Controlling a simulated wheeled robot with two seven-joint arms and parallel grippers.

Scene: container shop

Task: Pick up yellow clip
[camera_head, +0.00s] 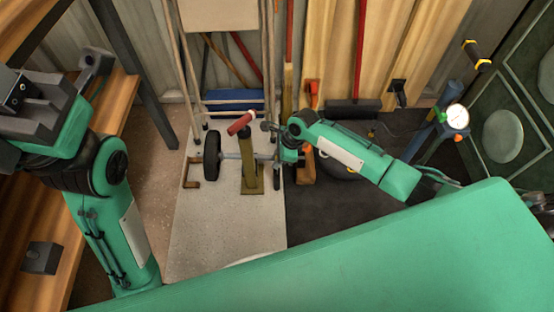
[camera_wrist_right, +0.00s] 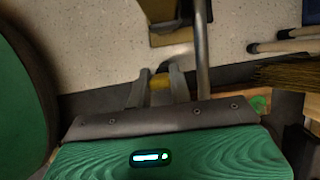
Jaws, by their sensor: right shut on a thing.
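A small yellow clip (camera_wrist_right: 160,81) shows between the fingertips of my right gripper (camera_wrist_right: 160,88) in the wrist view. The gripper is shut on it, and the fingers hide most of it. It sits close beside a metal bar (camera_wrist_right: 202,45). In the head view my right gripper (camera_head: 279,156) is at the right end of this bar, and the clip cannot be made out there. My left gripper (camera_head: 50,90) is at the upper left, above the wooden shelving, partly cut off by the frame edge. Its fingers do not show clearly.
The bar (camera_head: 232,156) carries a black wheel (camera_head: 211,158) and crosses an olive post (camera_head: 250,175). A red-handled part (camera_head: 239,123) is above it. Long-handled tools lean on the back wall. A gauge (camera_head: 457,116) stands at right.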

